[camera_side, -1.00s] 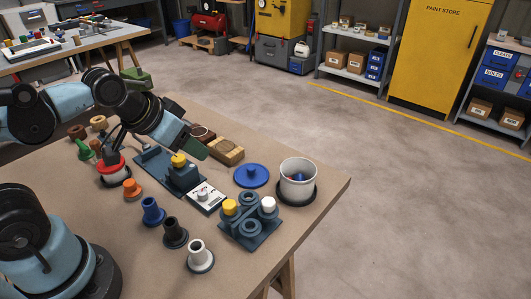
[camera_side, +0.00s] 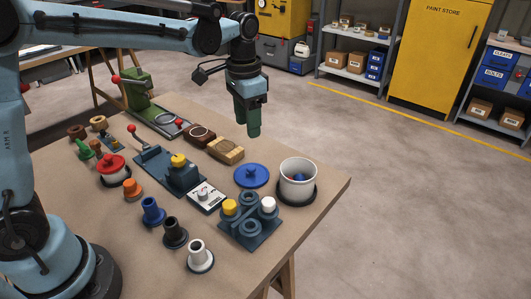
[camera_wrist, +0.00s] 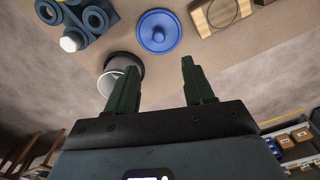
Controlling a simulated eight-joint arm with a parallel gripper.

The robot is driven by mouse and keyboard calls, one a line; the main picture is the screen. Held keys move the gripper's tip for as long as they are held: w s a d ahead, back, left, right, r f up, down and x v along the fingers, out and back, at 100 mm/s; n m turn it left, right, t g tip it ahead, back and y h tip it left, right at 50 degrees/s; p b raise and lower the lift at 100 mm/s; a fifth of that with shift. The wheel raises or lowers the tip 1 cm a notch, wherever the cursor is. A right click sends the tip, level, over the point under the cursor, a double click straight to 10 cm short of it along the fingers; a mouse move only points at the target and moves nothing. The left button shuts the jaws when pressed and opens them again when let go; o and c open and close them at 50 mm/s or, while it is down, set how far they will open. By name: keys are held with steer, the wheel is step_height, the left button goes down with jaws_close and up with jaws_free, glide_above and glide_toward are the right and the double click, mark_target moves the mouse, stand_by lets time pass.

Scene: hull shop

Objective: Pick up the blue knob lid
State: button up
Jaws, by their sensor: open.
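The blue knob lid (camera_side: 251,175) is a flat round disc with a small raised knob, lying on the workbench (camera_side: 120,215) left of a white pot. It also shows in the wrist view (camera_wrist: 158,31), beyond my fingertips and a little left of the middle between them. My gripper (camera_side: 254,134) points down, empty, high above the far right part of the bench, behind the lid and apart from it. In the wrist view my gripper (camera_wrist: 160,75) has its two fingers spread wide.
The white pot (camera_side: 298,182) stands close right of the lid. A dark block with yellow and white caps (camera_side: 250,226) is in front. A wooden block (camera_side: 226,150) lies behind left. A red-lidded pot (camera_side: 112,168) stands farther left. The bench's right edge is near the white pot.

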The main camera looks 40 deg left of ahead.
mark_target(251, 167)
step_height(251, 167, down, 13)
steer(key=shift+w+d+r, duration=0.1)
steer(key=shift+w+r, duration=0.05)
steer(key=shift+r, duration=0.05)
stand_by(0.6)
steer(key=shift+c, duration=0.3)
jaws_close()
